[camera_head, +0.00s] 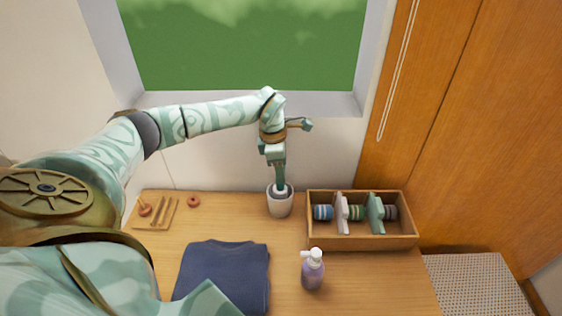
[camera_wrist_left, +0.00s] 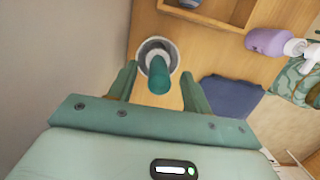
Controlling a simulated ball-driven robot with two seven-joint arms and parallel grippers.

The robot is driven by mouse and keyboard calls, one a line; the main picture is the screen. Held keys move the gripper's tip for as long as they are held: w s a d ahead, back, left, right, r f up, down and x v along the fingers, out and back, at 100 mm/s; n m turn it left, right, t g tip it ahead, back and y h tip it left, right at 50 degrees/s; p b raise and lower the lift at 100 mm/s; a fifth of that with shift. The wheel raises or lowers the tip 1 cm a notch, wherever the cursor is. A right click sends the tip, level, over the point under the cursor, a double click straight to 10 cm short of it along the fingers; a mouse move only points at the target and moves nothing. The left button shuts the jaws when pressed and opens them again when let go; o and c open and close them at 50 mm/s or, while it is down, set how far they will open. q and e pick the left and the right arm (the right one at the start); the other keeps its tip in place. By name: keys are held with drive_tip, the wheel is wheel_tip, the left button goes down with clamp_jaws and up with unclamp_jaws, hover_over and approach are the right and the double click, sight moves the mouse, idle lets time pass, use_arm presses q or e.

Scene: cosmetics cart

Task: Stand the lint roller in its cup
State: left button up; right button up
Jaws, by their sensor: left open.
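The lint roller (camera_head: 281,178) stands nearly upright in its light grey cup (camera_head: 280,206), near the back of the wooden table. Its teal handle points up; its lower part is hidden inside the cup. My left gripper (camera_head: 276,160) is above the cup, pointing down. In the left wrist view the gripper (camera_wrist_left: 159,70) is open, with one finger on each side of the handle (camera_wrist_left: 158,78) and gaps between. The cup's rim (camera_wrist_left: 146,48) shows around the roller there. My right gripper is not seen.
A wooden box (camera_head: 363,243) holding several rolls and a white and a green piece is right of the cup. A small wooden rack (camera_head: 156,213) and a ring (camera_head: 193,201) are left.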

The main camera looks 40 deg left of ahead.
use_arm(q)
wheel_tip(320, 180, up, 16)
drive_tip(key=s+a+p, duration=0.1)
drive_tip(key=a, duration=0.1)
drive_tip(key=shift+s+p, duration=0.3)
drive_tip(key=shift+r, duration=0.1)
idle(0.6)
